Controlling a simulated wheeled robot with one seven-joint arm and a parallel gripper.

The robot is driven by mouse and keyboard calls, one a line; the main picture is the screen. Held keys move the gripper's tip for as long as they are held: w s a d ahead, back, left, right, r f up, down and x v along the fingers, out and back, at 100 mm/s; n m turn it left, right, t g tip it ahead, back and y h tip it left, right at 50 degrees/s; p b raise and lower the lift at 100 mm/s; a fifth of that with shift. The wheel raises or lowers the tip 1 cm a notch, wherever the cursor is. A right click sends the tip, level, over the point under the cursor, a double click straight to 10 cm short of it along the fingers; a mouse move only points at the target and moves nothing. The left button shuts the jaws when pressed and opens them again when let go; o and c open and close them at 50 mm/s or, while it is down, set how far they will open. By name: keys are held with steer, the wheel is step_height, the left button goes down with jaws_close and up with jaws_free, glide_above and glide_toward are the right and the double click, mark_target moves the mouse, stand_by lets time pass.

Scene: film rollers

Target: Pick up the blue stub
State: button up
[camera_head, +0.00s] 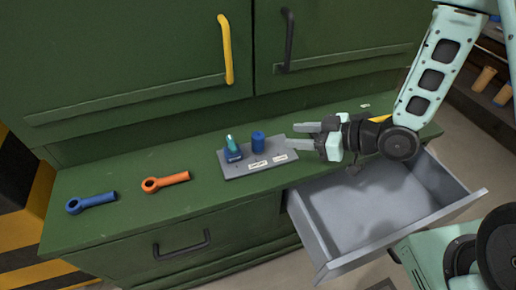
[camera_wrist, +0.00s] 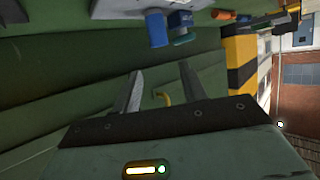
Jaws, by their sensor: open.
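The blue stub (camera_head: 258,139) is a short upright cylinder on a small grey plate (camera_head: 245,171) on the green cabinet top. It also shows in the wrist view (camera_wrist: 156,29), near the top and beyond the fingertips. My gripper (camera_head: 291,136) is to the right of the stub, with its fingers pointing left toward it. In the wrist view, the two fingers (camera_wrist: 161,72) are apart with nothing between them. A gap remains between the fingertips and the stub.
A blue block with a teal tip (camera_head: 232,150) stands left of the stub on the plate. An orange ring-ended tool (camera_head: 166,182) and a blue one (camera_head: 92,202) lie further left. An open grey drawer (camera_head: 370,205) is below my gripper. Cabinet doors with yellow (camera_head: 226,50) and black (camera_head: 288,40) handles stand behind.

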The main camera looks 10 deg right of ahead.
mark_target(259, 135)
steer(key=b+x, duration=0.5)
steer(key=x, duration=0.3)
steer(key=shift+s+a, duration=0.1)
steer(key=shift+a, duration=0.05)
steer(key=shift+p+x, duration=0.3)
steer(key=shift+x, duration=2.7)
steer(key=shift+f, duration=0.15)
steer(key=shift+c, duration=0.2)
jaws_close()
